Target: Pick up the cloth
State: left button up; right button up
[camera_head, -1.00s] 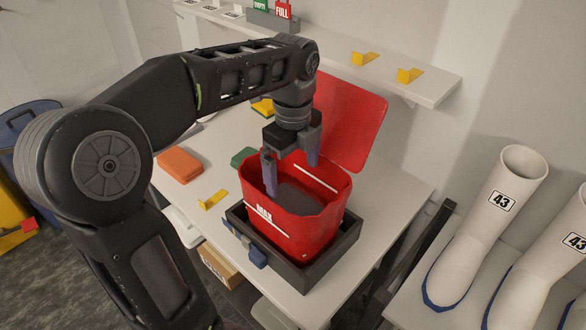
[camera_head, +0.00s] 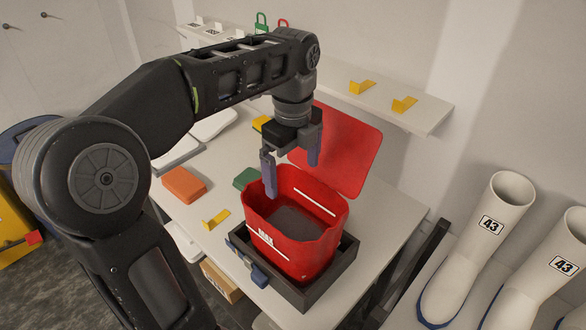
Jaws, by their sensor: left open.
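No thing is plainly a cloth. An orange folded-looking pad (camera_head: 184,184) lies flat on the bench at the left, with a green pad (camera_head: 246,178) and a yellow one (camera_head: 261,123) further along; I cannot tell if any of them is cloth. My left gripper (camera_head: 293,179) is open, fingers down, over the rear left of the red bucket (camera_head: 318,252). I see nothing between its fingers. The bucket stands in a dark tray (camera_head: 335,278) and has a dark grey inside; I cannot tell what that grey is. My right gripper is not in view.
The bucket's red lid (camera_head: 345,150) stands raised behind it. A yellow bracket (camera_head: 216,219) lies on the bench (camera_head: 378,225) left of the bucket. A wall shelf (camera_head: 425,119) runs behind. White boots (camera_head: 478,245) stand at the right.

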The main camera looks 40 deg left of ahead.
aim_at(188, 188)
jog(key=k, duration=1)
